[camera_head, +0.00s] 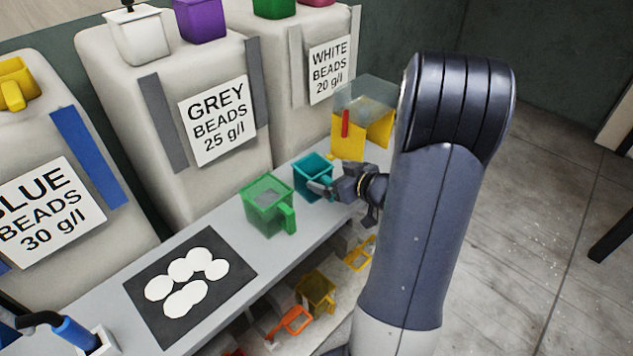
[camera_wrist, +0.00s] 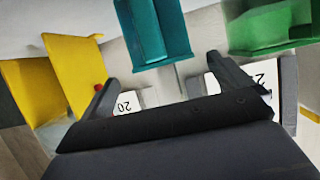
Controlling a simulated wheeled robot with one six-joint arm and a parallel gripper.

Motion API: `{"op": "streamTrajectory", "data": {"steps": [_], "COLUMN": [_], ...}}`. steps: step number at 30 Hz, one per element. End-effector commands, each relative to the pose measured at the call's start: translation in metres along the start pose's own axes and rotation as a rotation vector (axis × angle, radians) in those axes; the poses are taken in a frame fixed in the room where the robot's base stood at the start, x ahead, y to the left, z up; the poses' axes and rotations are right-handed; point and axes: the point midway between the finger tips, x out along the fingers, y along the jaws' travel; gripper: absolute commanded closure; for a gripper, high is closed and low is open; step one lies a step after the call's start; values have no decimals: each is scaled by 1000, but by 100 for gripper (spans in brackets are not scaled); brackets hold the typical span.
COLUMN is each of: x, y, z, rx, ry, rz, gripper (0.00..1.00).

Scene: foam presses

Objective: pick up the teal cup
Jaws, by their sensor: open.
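The teal cup (camera_head: 313,178) stands upright on the grey bench, between the green cup and the yellow container. It also shows at the top middle of the wrist view (camera_wrist: 153,32), beyond the gap between my fingers. My gripper (camera_head: 328,188) is at the cup's right side in the head view, and its near finger overlaps the cup there. In the wrist view my gripper (camera_wrist: 160,85) is open, with its two fingers spread wide and nothing between them. I cannot tell whether a finger touches the cup.
A clear green cup (camera_head: 265,207) stands close left of the teal cup. A yellow container (camera_head: 362,133) with a clear top stands behind it. A dark mat (camera_head: 228,289) with white discs lies on the bench. Bead sacks line the back. A lower shelf holds orange and yellow cups (camera_head: 316,291).

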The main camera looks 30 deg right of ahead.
Motion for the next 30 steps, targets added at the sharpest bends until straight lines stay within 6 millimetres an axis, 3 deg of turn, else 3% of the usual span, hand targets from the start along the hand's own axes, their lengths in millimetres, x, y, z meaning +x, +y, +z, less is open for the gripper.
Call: {"op": "streamTrajectory", "data": {"steps": [12,21,30], "x": [50,54,54], "y": [-1,-1,-1], "z": [0,0,0], "rx": [0,0,0], "ry": [-1,-1,-1], "rz": [0,1,1], "gripper": [2,3,28]}}
